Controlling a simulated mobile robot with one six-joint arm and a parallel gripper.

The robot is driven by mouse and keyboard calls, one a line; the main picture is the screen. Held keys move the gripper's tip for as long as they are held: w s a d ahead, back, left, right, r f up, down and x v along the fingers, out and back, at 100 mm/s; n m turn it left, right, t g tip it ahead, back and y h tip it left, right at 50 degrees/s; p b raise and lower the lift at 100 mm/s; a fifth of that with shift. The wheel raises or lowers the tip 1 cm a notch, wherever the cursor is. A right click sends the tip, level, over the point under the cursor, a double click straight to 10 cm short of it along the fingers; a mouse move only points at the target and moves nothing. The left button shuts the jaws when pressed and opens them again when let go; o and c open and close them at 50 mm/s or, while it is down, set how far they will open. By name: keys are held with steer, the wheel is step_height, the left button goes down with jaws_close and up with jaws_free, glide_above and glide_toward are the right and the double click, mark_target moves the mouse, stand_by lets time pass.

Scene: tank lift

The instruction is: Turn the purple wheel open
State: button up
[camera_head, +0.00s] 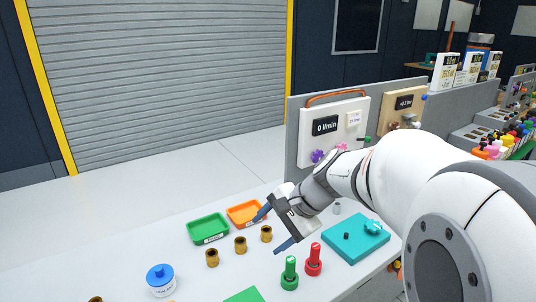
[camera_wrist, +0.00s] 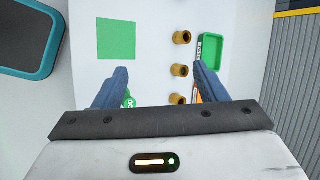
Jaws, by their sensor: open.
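The purple wheel (camera_head: 317,156) is a small knob low on the left white panel (camera_head: 354,119), below a display that reads 0 l/min. It shows only in the head view, behind and above my gripper; how far it is turned I cannot tell. My gripper (camera_head: 273,229) is open and empty over the table, apart from the wheel. In the wrist view my gripper (camera_wrist: 160,72) points down at the table, its blue fingers spread.
A pink wheel (camera_head: 341,147) and a green lever (camera_head: 364,139) sit near the purple one. The table holds brass pieces (camera_head: 240,245), a green tray (camera_head: 208,228), an orange tray (camera_head: 240,208), red (camera_head: 313,262) and green (camera_head: 289,274) handled pieces and a teal block (camera_head: 345,249).

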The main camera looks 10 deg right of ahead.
steer(key=w+d+m+t+y, duration=0.35)
steer(key=w+m, duration=0.35)
steer(key=w, duration=0.3)
steer(key=m+t+h, duration=0.4)
steer(key=m+t, duration=0.6)
steer(key=m, duration=0.7)
glide_toward(320, 156)
steer(key=w, duration=0.3)
steer(key=shift+y, duration=0.25)
steer(key=x, duration=0.4)
steer(key=p+x, duration=0.1)
steer(key=x, duration=0.2)
steer(key=shift+a+f, duration=0.1)
steer(key=shift+a, duration=0.25)
